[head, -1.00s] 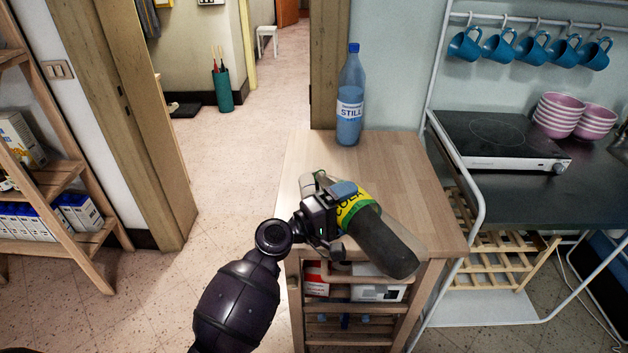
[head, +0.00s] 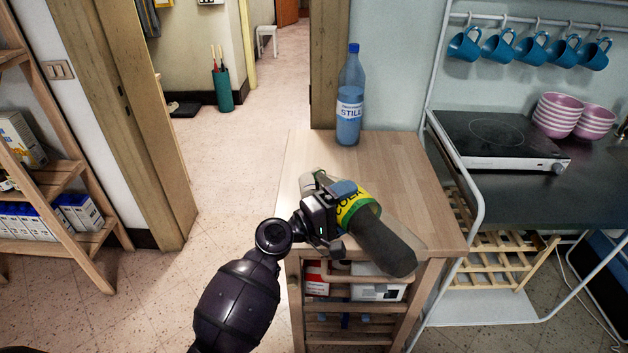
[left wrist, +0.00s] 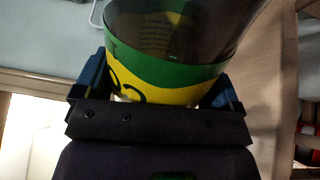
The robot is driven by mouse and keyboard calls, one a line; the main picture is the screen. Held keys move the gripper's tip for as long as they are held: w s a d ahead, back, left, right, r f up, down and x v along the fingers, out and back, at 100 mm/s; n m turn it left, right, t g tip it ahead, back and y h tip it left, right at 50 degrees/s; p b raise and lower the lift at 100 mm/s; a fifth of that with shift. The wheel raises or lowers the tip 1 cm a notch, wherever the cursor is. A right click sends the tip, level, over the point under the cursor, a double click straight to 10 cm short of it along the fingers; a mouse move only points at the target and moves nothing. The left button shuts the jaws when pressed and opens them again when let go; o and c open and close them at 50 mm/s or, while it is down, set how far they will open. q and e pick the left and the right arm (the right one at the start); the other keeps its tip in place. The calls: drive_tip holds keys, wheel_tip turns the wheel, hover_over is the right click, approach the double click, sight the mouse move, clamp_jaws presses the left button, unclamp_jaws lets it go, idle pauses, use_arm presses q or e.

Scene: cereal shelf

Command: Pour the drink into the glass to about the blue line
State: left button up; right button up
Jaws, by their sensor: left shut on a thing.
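My left gripper (head: 328,213) is shut around a dark cola bottle (head: 385,245) with a yellow and green label. The bottle is strongly tilted above the front of the wooden cabinet top, its dark rounded end toward the lower right. In the left wrist view the bottle's label (left wrist: 165,80) sits between the blue finger pads. The bottle's other end is largely hidden behind my gripper. I cannot make out the glass or a blue line clearly; a pale grey shape shows just behind the gripper. My right gripper is not in view.
A blue water bottle (head: 349,105) stands upright at the back of the wooden cabinet (head: 300,155). A black hob (head: 495,140) and pink bowls (head: 558,115) are to the right. Blue mugs (head: 535,48) hang above. A wooden shelf (head: 90,245) stands at the left.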

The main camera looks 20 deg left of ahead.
use_arm(q)
drive_tip(key=shift+r, duration=0.1)
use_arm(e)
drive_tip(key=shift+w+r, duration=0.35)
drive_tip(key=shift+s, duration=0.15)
